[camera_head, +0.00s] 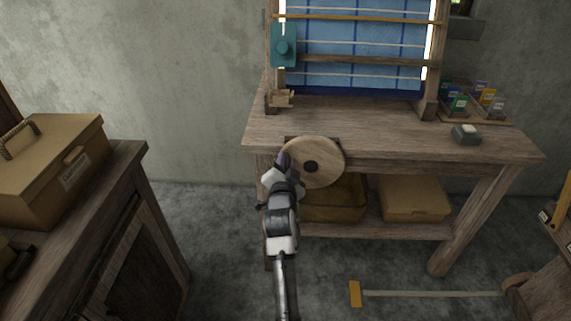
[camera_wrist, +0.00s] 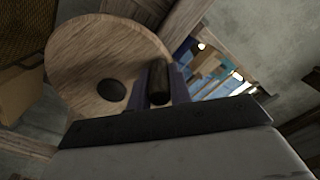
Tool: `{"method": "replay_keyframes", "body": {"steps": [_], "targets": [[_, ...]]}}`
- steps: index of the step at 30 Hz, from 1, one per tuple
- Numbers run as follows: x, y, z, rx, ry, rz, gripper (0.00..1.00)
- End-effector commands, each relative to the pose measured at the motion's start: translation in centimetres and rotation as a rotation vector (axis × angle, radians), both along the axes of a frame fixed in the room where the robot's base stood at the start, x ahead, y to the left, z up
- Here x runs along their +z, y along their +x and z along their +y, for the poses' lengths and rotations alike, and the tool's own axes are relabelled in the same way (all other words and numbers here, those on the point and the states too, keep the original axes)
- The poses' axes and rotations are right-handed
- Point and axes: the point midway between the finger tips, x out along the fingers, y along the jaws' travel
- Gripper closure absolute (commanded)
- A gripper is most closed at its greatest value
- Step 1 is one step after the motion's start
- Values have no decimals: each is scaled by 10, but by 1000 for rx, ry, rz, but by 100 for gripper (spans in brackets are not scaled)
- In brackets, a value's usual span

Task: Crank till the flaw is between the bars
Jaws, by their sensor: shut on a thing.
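The crank is a round wooden disc (camera_head: 318,158) with a dark hub, on the front of the loom's table. My gripper (camera_head: 284,160) is at the disc's left edge. In the wrist view, my gripper (camera_wrist: 160,84) is shut on the crank's dark handle (camera_wrist: 159,88), and the wooden disc (camera_wrist: 105,60) is behind it. The loom holds a blue cloth (camera_head: 345,68) with darker lines, behind wooden bars (camera_head: 350,60) and pale rods. I cannot make out a flaw in the cloth.
A shelf below holds boxes (camera_head: 413,198). A cabinet with a case (camera_head: 60,165) stands left.

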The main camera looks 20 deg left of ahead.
Motion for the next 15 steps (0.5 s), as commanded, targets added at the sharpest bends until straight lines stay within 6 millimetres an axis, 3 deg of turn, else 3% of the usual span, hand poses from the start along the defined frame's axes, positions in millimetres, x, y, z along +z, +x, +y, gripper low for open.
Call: {"method": "replay_keyframes", "body": {"steps": [2, 3, 7, 15], "targets": [[2, 1, 0, 0, -1, -5, 100], [2, 1, 0, 0, -1, -5, 77], [2, 1, 0, -1, -1, -4, 60], [1, 0, 0, -1, -1, -3, 58]]}}
